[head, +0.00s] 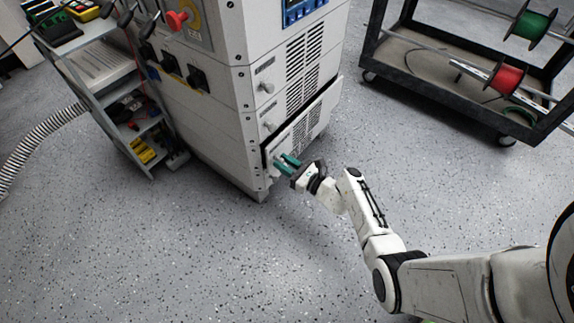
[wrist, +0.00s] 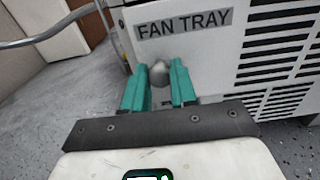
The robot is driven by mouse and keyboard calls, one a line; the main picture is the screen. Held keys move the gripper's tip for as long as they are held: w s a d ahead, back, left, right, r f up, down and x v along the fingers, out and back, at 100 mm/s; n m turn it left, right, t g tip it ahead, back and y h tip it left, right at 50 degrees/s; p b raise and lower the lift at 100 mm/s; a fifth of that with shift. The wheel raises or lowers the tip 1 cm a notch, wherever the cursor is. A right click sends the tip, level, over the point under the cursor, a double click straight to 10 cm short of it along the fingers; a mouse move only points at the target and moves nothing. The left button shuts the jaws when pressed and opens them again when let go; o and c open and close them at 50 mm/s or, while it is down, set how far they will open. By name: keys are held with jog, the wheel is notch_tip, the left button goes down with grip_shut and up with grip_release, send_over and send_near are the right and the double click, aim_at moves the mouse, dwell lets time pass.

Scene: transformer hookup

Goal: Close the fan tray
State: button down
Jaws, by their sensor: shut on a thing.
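The fan tray (head: 305,128) is the lowest vented front panel of the white cabinet. A dark gap along its edges shows it standing slightly out from the cabinet. In the wrist view its front carries a "FAN TRAY" label (wrist: 184,23) and vent slots at the right. A rounded grey knob (wrist: 159,73) sits below the label. My gripper (head: 283,162) is at the left part of the tray front. Its teal fingers (wrist: 160,85) are shut on the knob, one on each side. In the head view the fingers hide most of the knob.
The white cabinet (head: 205,110) has two more knobbed, vented panels above the tray. A shelf cart (head: 105,85) stands against its left side. A black-framed cart with cable spools (head: 505,78) stands at the upper right. The speckled floor (head: 190,260) in front is clear.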

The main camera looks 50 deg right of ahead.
jog(key=w+b, duration=0.1)
jog(key=w, duration=0.1)
jog(key=shift+w+f, duration=0.1)
jog(key=shift+w, duration=0.5)
jog(key=c, duration=0.9)
grip_release()
jog(key=shift+s, duration=0.15)
jog(key=shift+s+d+p, duration=0.15)
jog(key=shift+s+p, duration=1.75)
jog(key=shift+s, duration=3.4)
